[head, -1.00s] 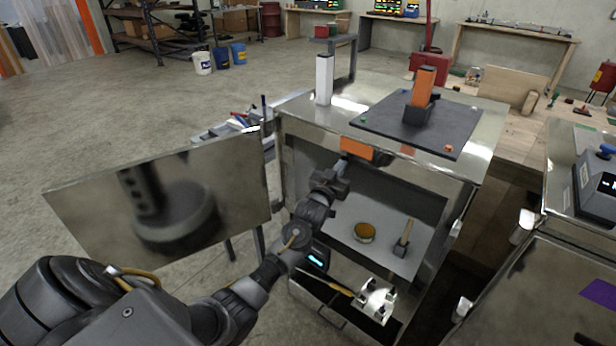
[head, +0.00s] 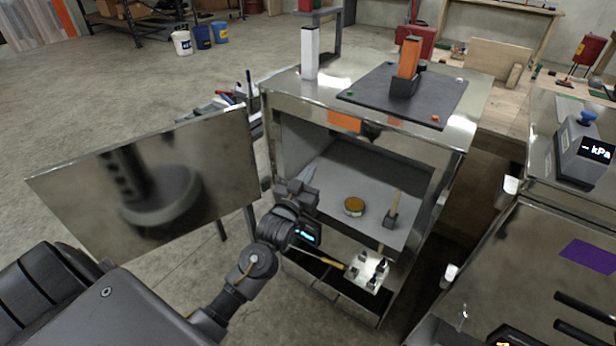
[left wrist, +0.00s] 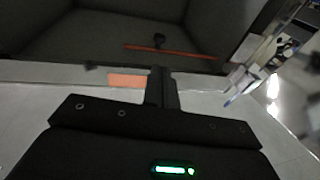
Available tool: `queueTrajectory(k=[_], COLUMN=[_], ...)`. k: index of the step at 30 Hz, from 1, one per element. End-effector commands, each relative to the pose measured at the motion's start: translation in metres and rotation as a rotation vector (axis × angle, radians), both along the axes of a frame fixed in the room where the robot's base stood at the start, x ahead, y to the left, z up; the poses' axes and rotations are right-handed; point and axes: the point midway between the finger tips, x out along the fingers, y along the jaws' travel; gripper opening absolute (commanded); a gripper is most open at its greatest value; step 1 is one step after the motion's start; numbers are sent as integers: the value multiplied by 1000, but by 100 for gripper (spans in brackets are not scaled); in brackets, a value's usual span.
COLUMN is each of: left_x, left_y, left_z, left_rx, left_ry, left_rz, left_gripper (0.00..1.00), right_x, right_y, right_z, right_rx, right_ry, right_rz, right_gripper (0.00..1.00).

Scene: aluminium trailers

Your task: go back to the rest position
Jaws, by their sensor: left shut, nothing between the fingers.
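My left gripper (head: 300,186) is in front of the open metal cabinet (head: 277,112), at its left side. It is shut and holds nothing. In the left wrist view its dark fingers (left wrist: 161,88) show together in the middle, with an orange patch beside them. My left arm reaches in from the lower left of the head view. My right gripper does not show clearly; only a small dark piece appears at the bottom right edge.
The cabinet door (head: 150,185) stands open on the left, close to my left arm. On the shelf are a round brown-topped item (head: 354,206) and a brush-like tool (head: 391,212). Below, a white block (head: 367,271) sits in an open drawer. A dark plate (head: 405,100) lies on top.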

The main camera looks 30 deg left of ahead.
Motion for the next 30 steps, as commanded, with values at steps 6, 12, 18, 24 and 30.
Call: queueTrajectory(k=[6,12,18,24,30], left_x=[-3,-2,7,-30,-118], left_y=[1,0,-2,-12,-22], left_z=[0,-6,-98,-255,-394], left_rx=[1,16,54,87,106], left_ry=[0,14,204,525,836], left_rz=[2,0,-17,-56,-104], left_gripper=[0,0,0,0,0], right_x=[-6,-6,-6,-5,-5], right_y=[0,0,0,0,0], right_z=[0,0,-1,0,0], right_rx=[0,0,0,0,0], right_ry=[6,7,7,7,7], right_rz=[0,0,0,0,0], right_gripper=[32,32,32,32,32])
